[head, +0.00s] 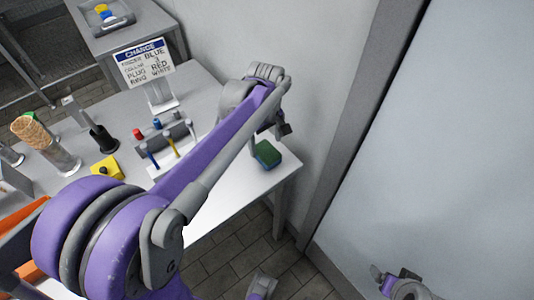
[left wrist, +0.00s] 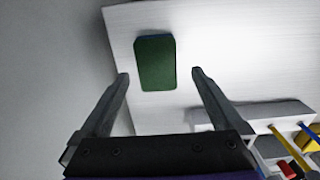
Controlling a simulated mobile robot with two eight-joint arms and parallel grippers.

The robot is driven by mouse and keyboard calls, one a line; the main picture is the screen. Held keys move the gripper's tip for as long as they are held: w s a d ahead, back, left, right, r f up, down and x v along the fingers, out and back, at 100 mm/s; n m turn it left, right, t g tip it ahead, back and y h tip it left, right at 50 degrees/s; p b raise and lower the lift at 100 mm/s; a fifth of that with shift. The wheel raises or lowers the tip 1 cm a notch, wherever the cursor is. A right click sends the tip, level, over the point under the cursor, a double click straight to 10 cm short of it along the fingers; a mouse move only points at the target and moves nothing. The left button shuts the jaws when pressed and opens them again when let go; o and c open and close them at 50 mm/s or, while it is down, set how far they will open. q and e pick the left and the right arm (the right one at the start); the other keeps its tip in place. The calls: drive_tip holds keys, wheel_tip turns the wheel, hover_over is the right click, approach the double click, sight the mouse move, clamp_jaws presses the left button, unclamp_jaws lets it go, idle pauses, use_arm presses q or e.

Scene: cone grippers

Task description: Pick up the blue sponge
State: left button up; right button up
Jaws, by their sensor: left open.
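The sponge (head: 267,154) lies on the white table near its right edge. Its top is green and a thin blue band shows along its side. In the left wrist view the sponge (left wrist: 155,63) lies flat, with a blue strip at its far edge. My left gripper (head: 269,137) is open and empty above the sponge. In the left wrist view the left gripper's fingers (left wrist: 160,74) are spread on either side of the sponge, apart from it. Grey and purple parts of my right arm show at the bottom right of the head view; its jaw state is unclear.
A rack (head: 168,147) with coloured tools stands left of my forearm. A sign (head: 145,62), an ice cream cone (head: 33,132) in a clear holder and a yellow block (head: 107,167) are further left. A wall rises close to the table's right side. The tabletop around the sponge is clear.

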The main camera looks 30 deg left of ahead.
sight(267, 152)
use_arm(q)
drive_tip(key=f, duration=0.5)
drive_tip(key=shift+w+f+b, duration=0.3)
drive_tip(key=shift+b, duration=0.05)
drive_tip(key=c, duration=1.2)
wheel_tip(267, 152, up, 10)
drive_tip(key=shift+r+p, duration=0.1)
drive_tip(key=shift+p, duration=0.55)
drive_tip(key=shift+c, duration=0.2)
drive_tip(key=o, duration=0.7)
drive_tip(key=c, duration=0.6)
drive_tip(key=shift+s, duration=0.1)
